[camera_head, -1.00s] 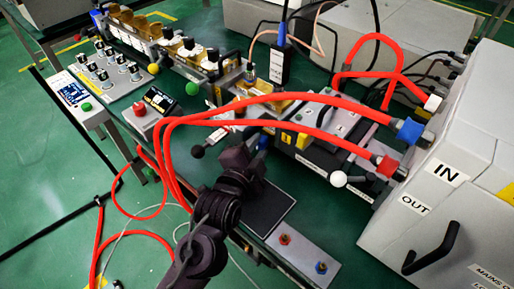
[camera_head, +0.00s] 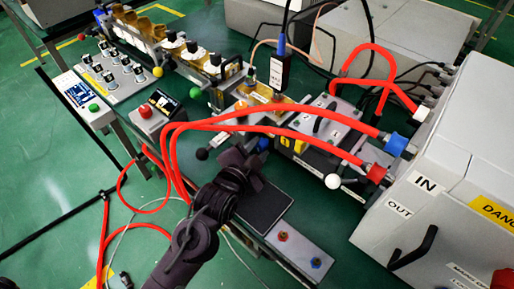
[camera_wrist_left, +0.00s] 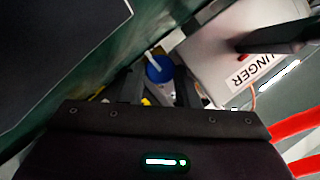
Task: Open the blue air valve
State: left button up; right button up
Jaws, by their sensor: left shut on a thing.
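The blue air valve (camera_head: 263,145) is small in the head view, at the far tip of my left gripper (camera_head: 255,160) and partly hidden by it. In the left wrist view the valve shows as a round blue knob (camera_wrist_left: 159,70) with a pale bar across it. It sits between the dark fingers of my left gripper (camera_wrist_left: 158,82), which is shut on it. The fingers hide part of the knob's sides. My right gripper is in neither view.
Red hoses (camera_head: 260,127) arch just beyond my left arm to the large grey box (camera_head: 455,165) at right. A white ball-ended lever (camera_head: 332,181) and a black ball knob (camera_head: 202,154) stand nearby. A black pad (camera_head: 264,207) lies in front.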

pick_arm(q)
jog(key=o, duration=0.7)
jog(key=v, duration=0.8)
jog(key=shift+w, duration=0.1)
